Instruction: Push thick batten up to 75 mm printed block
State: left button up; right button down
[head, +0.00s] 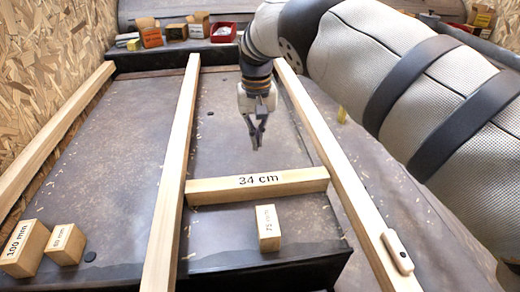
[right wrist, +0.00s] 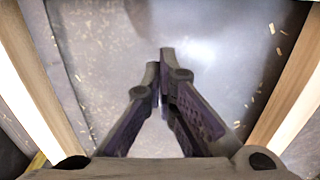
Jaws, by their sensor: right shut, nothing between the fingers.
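A pale wooden block (head: 269,229), whose print looks like 75 mm, stands on the dark floor panel just in front of a cross batten. That cross batten (head: 258,185), printed 34 cm, lies between two long battens; a small gap separates the block from it. The middle long batten (head: 180,150) and the right long batten (head: 335,175) run away from me. I cannot tell which one is the thick batten. My right gripper (head: 255,148) is shut and empty, above the panel beyond the cross batten. In the right wrist view its fingertips (right wrist: 162,62) meet. My left gripper is not in view.
A 100 mm block (head: 24,248) and a smaller block (head: 66,244) stand at the front left. Another long batten (head: 50,135) lies along the left chipboard wall. Small boxes and a red tray (head: 223,32) stand at the back. A pale wooden piece (head: 397,252) sits on the right batten.

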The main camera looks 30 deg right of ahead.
aim_at(257, 169)
notch_tip(257, 169, down, 8)
jog(key=shift+f+b, duration=0.2)
jog(key=shift+b, duration=0.9)
jog(key=shift+s+a+r+p, duration=0.25)
jog(key=shift+s+a+p, duration=0.1)
jog(key=shift+s, duration=0.25)
jog(key=shift+s+a+r+p, duration=0.25)
jog(key=shift+s+p, duration=0.1)
jog(key=shift+s, duration=0.25)
jog(key=shift+s+a+f, duration=0.15)
jog(key=shift+s+a, duration=0.1)
jog(key=shift+s, duration=0.4)
